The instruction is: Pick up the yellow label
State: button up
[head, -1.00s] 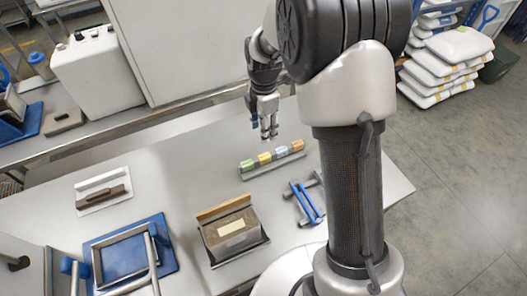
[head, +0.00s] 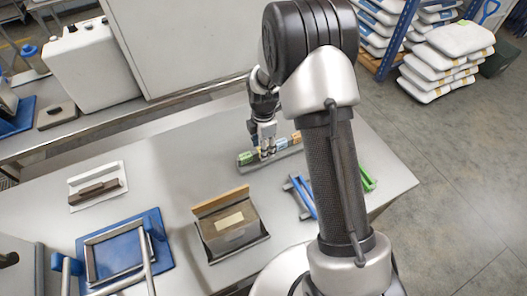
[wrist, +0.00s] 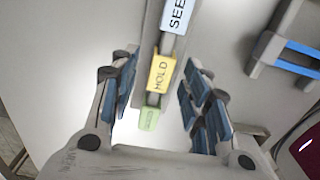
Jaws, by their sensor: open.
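The yellow label (wrist: 161,74), a small block reading "HOLD", sits in a grey rail (wrist: 149,30) between a light blue label (wrist: 176,15) and a green label (wrist: 149,119). My gripper (wrist: 160,88) is open, with one blue-padded finger on each side of the yellow label and a gap on both sides. In the head view my gripper (head: 263,151) is down at the row and hides most of the yellow label. The green label (head: 245,158) and an orange label (head: 297,137) show at the row's ends.
A box with a wooden flap (head: 228,222) stands in front of the rail. A blue-handled tool (head: 302,195) lies to the right, close to my arm. A blue tray with a metal frame (head: 157,222) and a white holder (head: 97,199) are at left. The table between is clear.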

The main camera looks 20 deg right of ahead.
jog(key=shift+f, duration=0.5)
jog(key=shift+c, duration=0.4)
jog(key=c, duration=0.7)
jog(key=shift+r, duration=0.1)
